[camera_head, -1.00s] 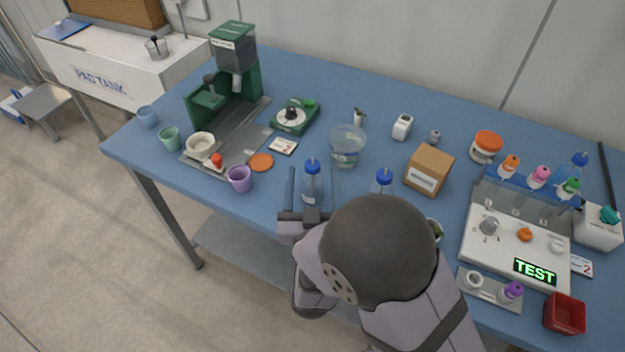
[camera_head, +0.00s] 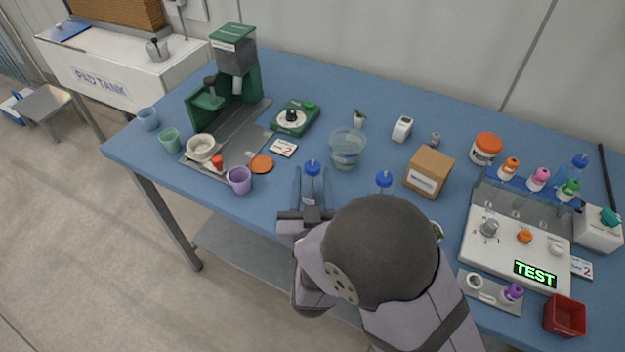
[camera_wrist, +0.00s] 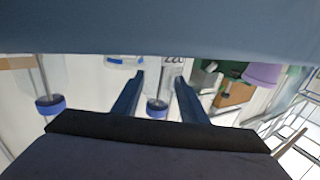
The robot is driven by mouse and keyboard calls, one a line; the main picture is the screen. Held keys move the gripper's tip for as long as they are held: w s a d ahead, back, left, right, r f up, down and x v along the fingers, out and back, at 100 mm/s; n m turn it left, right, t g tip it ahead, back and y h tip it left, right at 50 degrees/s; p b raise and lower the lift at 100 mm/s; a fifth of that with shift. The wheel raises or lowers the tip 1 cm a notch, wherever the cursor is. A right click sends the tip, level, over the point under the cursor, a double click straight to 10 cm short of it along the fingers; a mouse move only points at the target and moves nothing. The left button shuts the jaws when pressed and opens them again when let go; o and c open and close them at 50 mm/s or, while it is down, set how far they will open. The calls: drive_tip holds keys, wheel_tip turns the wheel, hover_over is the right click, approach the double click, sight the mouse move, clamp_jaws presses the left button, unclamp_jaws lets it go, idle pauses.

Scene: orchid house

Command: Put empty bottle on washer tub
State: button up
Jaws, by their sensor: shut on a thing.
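A clear bottle with a blue cap (camera_head: 312,185) stands upright near the table's front edge. My gripper (camera_head: 311,178) is shut on it, one finger on each side. In the wrist view its blue cap (camera_wrist: 157,110) shows between the two dark blue fingers (camera_wrist: 158,90). A second blue-capped bottle (camera_head: 383,184) stands to the right, partly hidden by my arm; it seems to show at the left of the wrist view (camera_wrist: 50,104). A clear round tub (camera_head: 347,150) with what looks like water stands behind the held bottle, slightly right.
A cardboard box (camera_head: 428,172) stands right of the tub. A purple cup (camera_head: 239,181) and an orange disc (camera_head: 261,164) lie left of the held bottle. A white panel machine (camera_head: 517,247) fills the right side.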

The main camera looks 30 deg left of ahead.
wheel_tip(320, 180, up, 10)
drive_tip(key=shift+f+p, duration=0.1)
drive_tip(key=shift+p, duration=0.3)
idle(0.3)
